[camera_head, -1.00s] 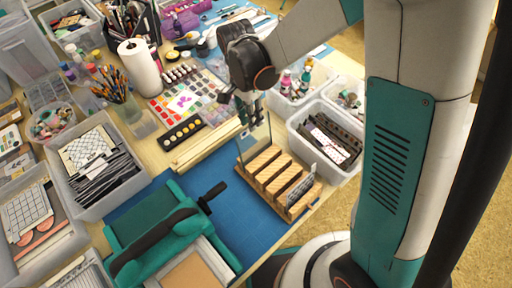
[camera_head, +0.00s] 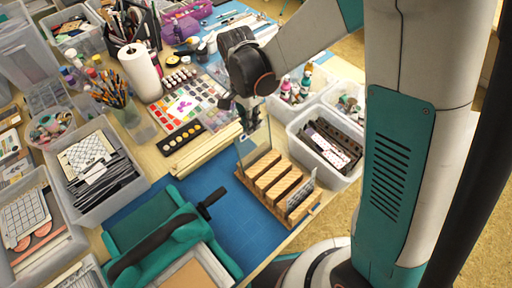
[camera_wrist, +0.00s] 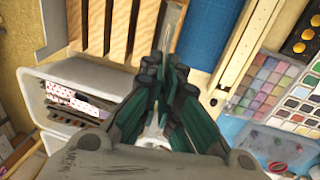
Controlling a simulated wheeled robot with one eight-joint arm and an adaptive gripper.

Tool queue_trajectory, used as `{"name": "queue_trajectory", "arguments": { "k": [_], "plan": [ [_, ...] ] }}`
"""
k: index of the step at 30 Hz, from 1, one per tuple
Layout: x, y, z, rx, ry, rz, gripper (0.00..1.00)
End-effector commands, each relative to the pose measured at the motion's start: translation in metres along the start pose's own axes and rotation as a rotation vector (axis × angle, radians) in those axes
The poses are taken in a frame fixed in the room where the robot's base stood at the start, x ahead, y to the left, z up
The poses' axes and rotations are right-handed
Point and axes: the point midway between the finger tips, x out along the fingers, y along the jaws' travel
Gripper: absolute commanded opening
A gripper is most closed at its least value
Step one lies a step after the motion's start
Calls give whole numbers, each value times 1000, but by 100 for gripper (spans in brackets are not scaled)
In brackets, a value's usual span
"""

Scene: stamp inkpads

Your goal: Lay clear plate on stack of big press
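A clear plate (camera_head: 256,152) stands upright at the left end of the slotted wooden rack (camera_head: 277,186). My gripper (camera_head: 247,116) is at the plate's top edge, and its fingers appear closed on it. In the wrist view my gripper (camera_wrist: 167,68) points at the rack, and the plate's thin edge (camera_wrist: 173,22) rises between the fingertips. The plate's lower edge appears to be still at the rack. The big teal press (camera_head: 165,235) stands at the lower left with a black handle. A flat tan-topped stack (camera_head: 190,275) lies on its near side, cut by the frame edge.
A blue mat (camera_head: 225,225) lies bare between rack and press. A white bin (camera_head: 340,170) with dark pads stands right of the rack. Wooden strips (camera_head: 205,152) and a paint palette (camera_head: 187,108) lie behind. Bins crowd the left side.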

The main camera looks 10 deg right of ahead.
Motion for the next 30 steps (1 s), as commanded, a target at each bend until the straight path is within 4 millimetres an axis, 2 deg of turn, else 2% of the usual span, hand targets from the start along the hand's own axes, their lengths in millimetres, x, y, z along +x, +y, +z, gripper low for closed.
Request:
{"name": "queue_trajectory", "arguments": {
  "k": [24,30],
  "plan": [
    [-62,0,0,0,0,0,0],
    [-69,0,0,0,0,0,0]
  ]
}}
